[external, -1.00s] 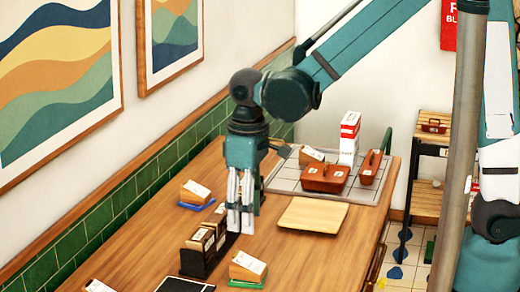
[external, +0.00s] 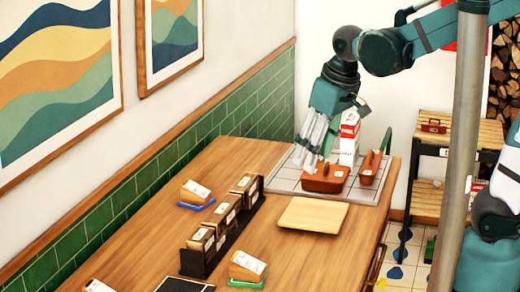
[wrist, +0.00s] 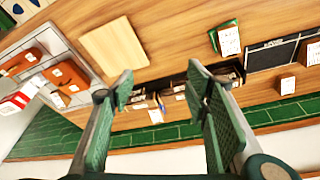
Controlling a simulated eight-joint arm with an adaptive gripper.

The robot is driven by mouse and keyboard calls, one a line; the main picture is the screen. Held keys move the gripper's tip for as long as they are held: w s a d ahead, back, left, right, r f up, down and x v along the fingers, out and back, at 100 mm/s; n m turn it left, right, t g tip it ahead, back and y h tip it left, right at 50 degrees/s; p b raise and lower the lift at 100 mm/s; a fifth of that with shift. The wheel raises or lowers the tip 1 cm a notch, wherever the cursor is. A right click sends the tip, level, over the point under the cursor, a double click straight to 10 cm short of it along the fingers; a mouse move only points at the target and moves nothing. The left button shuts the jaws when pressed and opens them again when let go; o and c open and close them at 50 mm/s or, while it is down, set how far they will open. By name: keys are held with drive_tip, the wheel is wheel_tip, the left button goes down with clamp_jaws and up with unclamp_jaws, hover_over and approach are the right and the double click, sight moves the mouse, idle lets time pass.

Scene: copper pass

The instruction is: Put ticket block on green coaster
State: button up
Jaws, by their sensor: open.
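The green coaster (external: 243,284) lies at the front of the wooden table, with a ticket block (external: 247,266) bearing a white label on it. Both show at the upper right of the wrist view, coaster (wrist: 218,28) and block (wrist: 229,41). Another ticket block (external: 195,190) sits on a blue coaster (external: 197,206). One more labelled block (wrist: 58,99) is at the left of the wrist view, near the tray's red-brown cases; my fingers hide it in the external view. My gripper (external: 308,162) is open, tilted, above the tray's left part. Nothing is between its fingers (wrist: 160,84).
A black rack (external: 215,255) holds several labelled blocks. A bare wooden board (external: 312,215) lies before the grey tray (external: 283,180). Red-brown cases (external: 325,179) and a tall red-white carton (external: 349,140) stand on the tray. A dark slate (external: 185,285) is at the front.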

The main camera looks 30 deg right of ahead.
drive_tip(key=s+d+r+m+t, duration=0.2)
drive_tip(key=s+d, duration=0.1)
drive_tip(key=d, duration=0.6)
drive_tip(key=s+d+r+m+t+h, duration=0.1)
drive_tip(key=s+d+r+m+t, duration=0.1)
drive_tip(key=d, duration=0.7)
drive_tip(key=shift+s+d+r+m, duration=0.3)
drive_tip(key=shift+s+d+r, duration=0.1)
drive_tip(key=shift+s, duration=0.1)
